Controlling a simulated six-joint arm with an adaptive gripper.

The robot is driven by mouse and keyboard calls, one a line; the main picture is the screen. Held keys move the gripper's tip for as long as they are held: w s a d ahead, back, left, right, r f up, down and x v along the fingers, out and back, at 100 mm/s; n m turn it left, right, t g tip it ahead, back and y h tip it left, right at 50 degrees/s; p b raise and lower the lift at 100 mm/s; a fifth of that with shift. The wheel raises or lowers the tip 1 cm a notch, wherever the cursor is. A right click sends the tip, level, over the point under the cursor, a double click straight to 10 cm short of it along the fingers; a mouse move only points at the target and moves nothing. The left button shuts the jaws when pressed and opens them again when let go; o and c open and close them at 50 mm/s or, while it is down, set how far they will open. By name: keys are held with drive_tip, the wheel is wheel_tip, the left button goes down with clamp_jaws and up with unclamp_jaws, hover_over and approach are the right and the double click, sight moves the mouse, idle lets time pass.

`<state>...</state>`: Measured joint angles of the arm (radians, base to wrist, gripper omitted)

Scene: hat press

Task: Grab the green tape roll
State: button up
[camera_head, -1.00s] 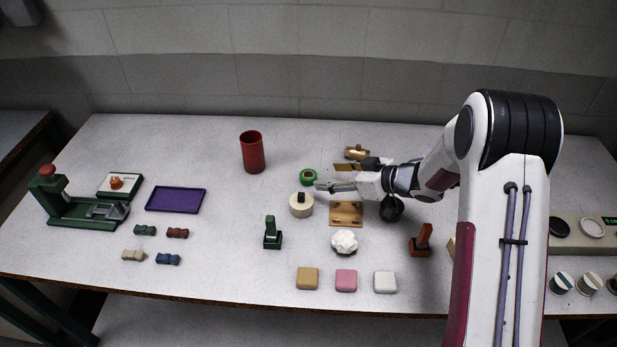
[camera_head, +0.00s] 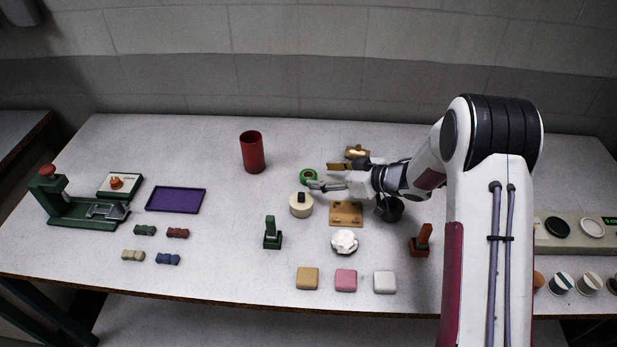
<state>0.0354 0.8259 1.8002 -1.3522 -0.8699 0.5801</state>
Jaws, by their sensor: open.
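The green tape roll (camera_head: 308,176) lies flat on the table, a small green ring with a dark centre, left of the brass-coloured object. My gripper (camera_head: 319,176) reaches in from the right, low over the table. It is open, with one finger at the near side of the roll and the other at its right and far side. The roll's right edge is close to the fingers; I cannot tell whether they touch it. Nothing is seen held.
A cream round object with a dark knob (camera_head: 301,206) stands just in front of the roll. A wooden plate (camera_head: 346,213) and a brass-coloured piece (camera_head: 357,153) are near my gripper. A red cup (camera_head: 252,152) stands back left. The table between cup and purple tray (camera_head: 176,200) is clear.

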sight(310, 175)
drive_tip(key=shift+x, duration=2.55)
drive_tip(key=shift+s+f, duration=0.1)
drive_tip(key=c, duration=1)
